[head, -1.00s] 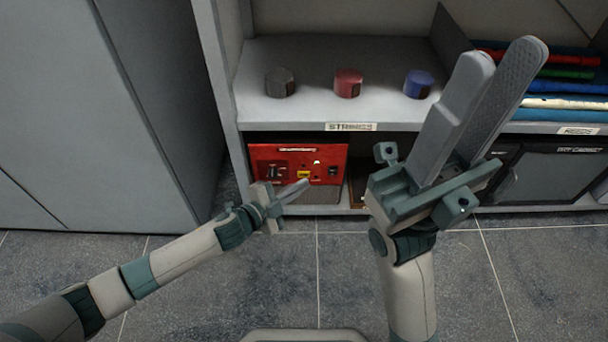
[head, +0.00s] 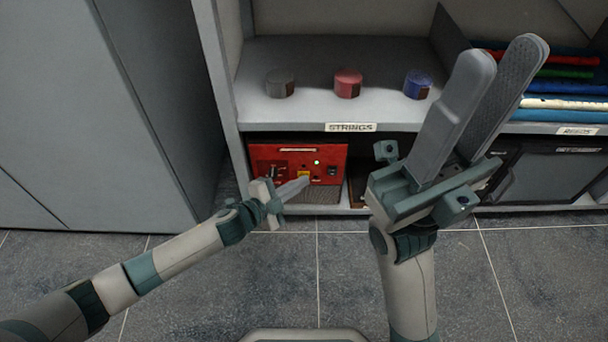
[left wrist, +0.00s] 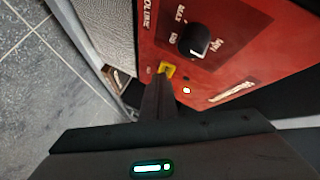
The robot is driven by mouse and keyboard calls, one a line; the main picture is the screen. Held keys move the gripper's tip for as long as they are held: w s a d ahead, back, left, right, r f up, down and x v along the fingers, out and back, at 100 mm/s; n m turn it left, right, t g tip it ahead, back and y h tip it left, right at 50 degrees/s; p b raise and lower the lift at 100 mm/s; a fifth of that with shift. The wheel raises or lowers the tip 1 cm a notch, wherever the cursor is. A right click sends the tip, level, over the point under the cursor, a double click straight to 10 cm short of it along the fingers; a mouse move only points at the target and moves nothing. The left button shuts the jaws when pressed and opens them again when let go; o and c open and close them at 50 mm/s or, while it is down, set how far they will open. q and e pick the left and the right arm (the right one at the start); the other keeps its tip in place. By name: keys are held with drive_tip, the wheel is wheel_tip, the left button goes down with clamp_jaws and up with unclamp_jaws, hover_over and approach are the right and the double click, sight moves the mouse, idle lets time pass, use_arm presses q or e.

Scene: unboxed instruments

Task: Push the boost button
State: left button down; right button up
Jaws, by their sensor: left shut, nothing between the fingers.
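The red amplifier (head: 335,151) stands in the lower shelf bay, with a small yellow button (head: 304,173) on its front. The yellow button also shows in the left wrist view (left wrist: 167,68), partly covered by my fingertips. My left gripper (head: 306,181) is shut and empty, its tips at the button; I cannot tell whether they touch it. In the left wrist view, its dark fingers (left wrist: 160,82) end at the button's lower edge. A small lit lamp (head: 317,162) is beside the button. My right gripper (head: 503,55) is open and empty, raised in front of the shelf.
A black knob (left wrist: 194,40) and printed labels are on the amplifier's front. Grey, red and blue round containers (head: 348,83) stand on the shelf above. A dark case (head: 550,175) is at the right. A grey cabinet (head: 90,120) stands left. The floor is clear.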

use_arm(q)
drive_tip(key=shift+s, duration=0.1)
drive_tip(key=shift+s+p, duration=0.45)
drive_tip(key=shift+s, duration=0.1)
idle(0.3)
drive_tip(key=s+p, duration=0.2)
drive_tip(key=s, duration=0.4)
drive_tip(key=shift+p, duration=0.4)
drive_tip(key=c, duration=2.5)
unclamp_jaws()
